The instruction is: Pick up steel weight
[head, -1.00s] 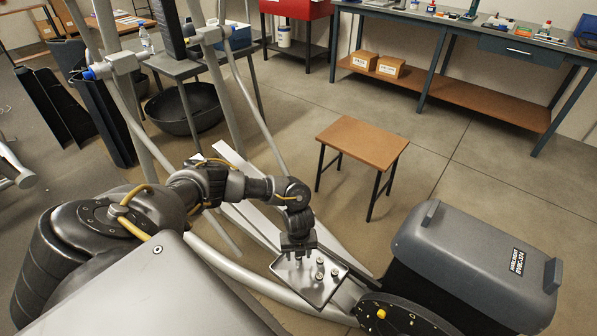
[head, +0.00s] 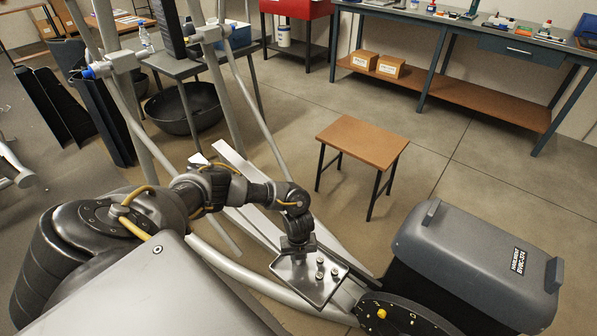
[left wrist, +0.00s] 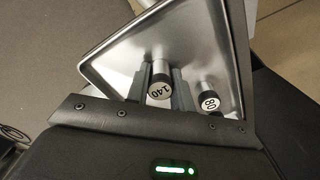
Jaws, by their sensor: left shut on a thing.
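A steel weight marked 140 (left wrist: 159,91) stands in a shallow metal tray (head: 312,296). My left gripper (left wrist: 160,76) is shut on it, with one dark finger on each side. In the head view my left gripper (head: 298,258) points down into the left part of the tray, and the held weight is mostly hidden there. A second weight marked 80 (left wrist: 209,101) stands beside it, apart from the fingers. Small weights (head: 334,272) also show in the tray in the head view. I cannot tell whether the held weight is off the tray floor. My right gripper is not in view.
A grey machine housing (head: 470,255) stands close to the right of the tray. Pale frame tubes (head: 235,268) run below and left of it. A small brown-topped table (head: 362,142) stands behind on open floor. A workbench (head: 470,30) lines the back wall.

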